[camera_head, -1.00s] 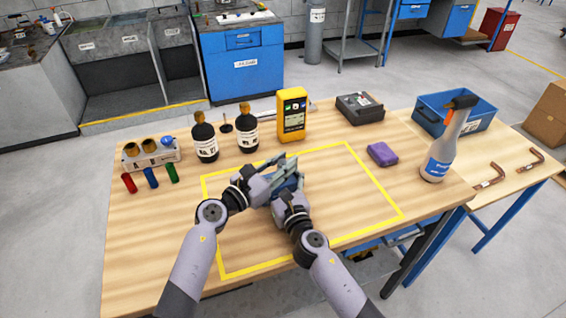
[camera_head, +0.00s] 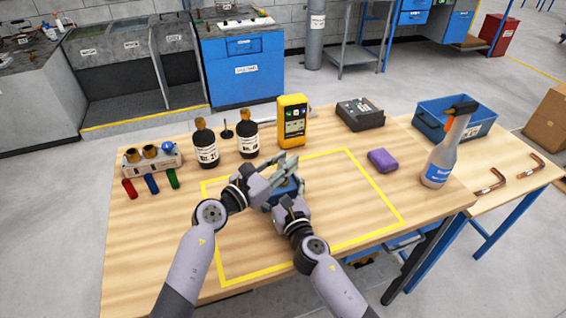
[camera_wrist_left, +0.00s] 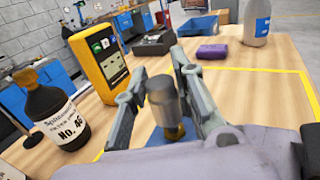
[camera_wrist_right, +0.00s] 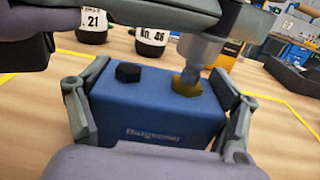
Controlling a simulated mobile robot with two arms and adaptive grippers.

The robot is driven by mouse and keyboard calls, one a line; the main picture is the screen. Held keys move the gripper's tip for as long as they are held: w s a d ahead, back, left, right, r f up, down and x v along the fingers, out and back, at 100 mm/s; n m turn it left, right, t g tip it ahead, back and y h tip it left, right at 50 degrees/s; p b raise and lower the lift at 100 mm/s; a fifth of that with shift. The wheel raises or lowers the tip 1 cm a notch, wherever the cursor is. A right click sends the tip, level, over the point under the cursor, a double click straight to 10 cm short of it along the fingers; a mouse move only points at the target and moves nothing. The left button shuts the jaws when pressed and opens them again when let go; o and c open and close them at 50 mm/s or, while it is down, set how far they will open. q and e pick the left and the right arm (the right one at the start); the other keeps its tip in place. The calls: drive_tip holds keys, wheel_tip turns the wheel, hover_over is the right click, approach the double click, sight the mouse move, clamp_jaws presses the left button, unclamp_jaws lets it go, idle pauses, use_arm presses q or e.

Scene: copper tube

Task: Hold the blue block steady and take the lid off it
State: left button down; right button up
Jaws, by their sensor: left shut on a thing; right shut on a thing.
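The blue block (camera_wrist_right: 150,110) fills the middle of the right wrist view, upright on the table. My right gripper (camera_wrist_right: 158,105) is shut across it, with a finger at each end. On its top are a black hexagonal fitting (camera_wrist_right: 128,72) at left and a brass hexagonal fitting (camera_wrist_right: 187,86) at right. A grey cylindrical cap (camera_wrist_left: 162,98) stands over the brass fitting, between the fingers of my left gripper (camera_wrist_left: 160,95), which is shut on it. I cannot tell whether cap and brass are apart. In the head view the block (camera_head: 284,188) is mostly hidden by both grippers.
A yellow meter (camera_head: 292,121) and two dark bottles (camera_head: 206,145) (camera_head: 247,132) stand behind the grippers. A purple block (camera_head: 382,160) and a spray bottle (camera_head: 440,158) are to the right. The yellow-taped area (camera_head: 360,235) is clear around the grippers.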

use_arm(q)
drive_tip(key=shift+r, duration=2)
use_arm(e)
drive_tip(key=o, duration=1.6)
drive_tip(key=v, duration=1.2)
use_arm(q)
drive_tip(key=shift+f, duration=0.1)
